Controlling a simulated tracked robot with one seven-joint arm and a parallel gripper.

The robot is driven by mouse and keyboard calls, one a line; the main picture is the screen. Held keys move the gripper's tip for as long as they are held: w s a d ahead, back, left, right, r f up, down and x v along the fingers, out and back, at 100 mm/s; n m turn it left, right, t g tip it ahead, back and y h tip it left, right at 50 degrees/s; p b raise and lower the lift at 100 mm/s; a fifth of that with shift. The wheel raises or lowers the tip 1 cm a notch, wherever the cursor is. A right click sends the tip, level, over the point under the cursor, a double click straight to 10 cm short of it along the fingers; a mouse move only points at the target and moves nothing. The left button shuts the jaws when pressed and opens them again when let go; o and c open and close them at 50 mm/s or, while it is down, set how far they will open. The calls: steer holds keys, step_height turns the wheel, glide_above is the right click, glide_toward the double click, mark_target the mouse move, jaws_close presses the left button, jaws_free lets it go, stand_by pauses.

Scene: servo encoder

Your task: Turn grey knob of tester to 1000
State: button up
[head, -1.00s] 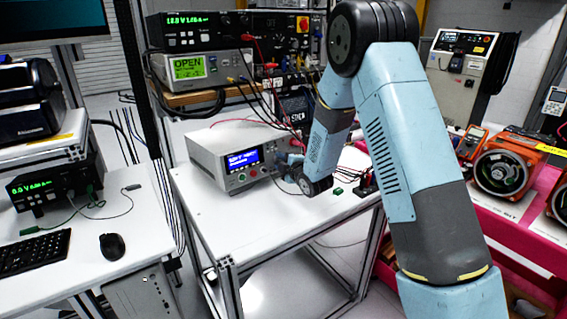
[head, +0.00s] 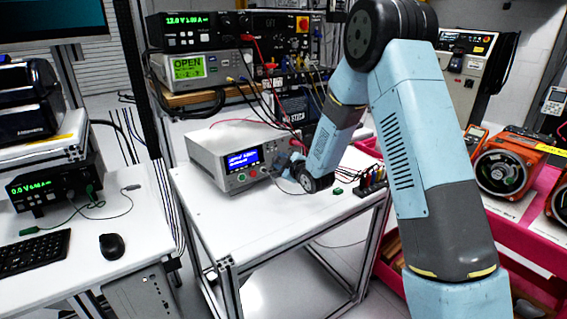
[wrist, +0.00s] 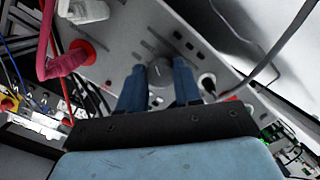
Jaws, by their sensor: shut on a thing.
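The tester (head: 228,158) is a light grey box with a lit blue display (head: 243,158), standing on the white table. The display text is too small to read. In the wrist view the round grey knob (wrist: 160,74) on the tester's panel (wrist: 130,45) sits between the two blue fingers of my gripper (wrist: 159,82). The gripper is shut on the knob, one finger on each side. In the head view my gripper (head: 284,165) is at the right end of the tester's front, and the knob is hidden there.
A red plug and cable (wrist: 82,52) and a grey cable (wrist: 245,82) run close to my fingers. A small green connector (head: 338,191) lies on the table (head: 225,215), and coloured plugs (head: 372,178) stand at its right edge. The table's front left is clear.

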steer(key=shift+d+f, duration=0.1)
steer(key=shift+d, duration=0.15)
steer(key=o, duration=0.7)
steer(key=shift+w, duration=0.1)
steer(key=o, duration=0.3)
steer(key=shift+a, duration=0.1)
steer(key=shift+o, duration=0.2)
steer(key=v, duration=1.4)
steer(key=shift+a+f, duration=0.1)
steer(key=shift+f, duration=0.05)
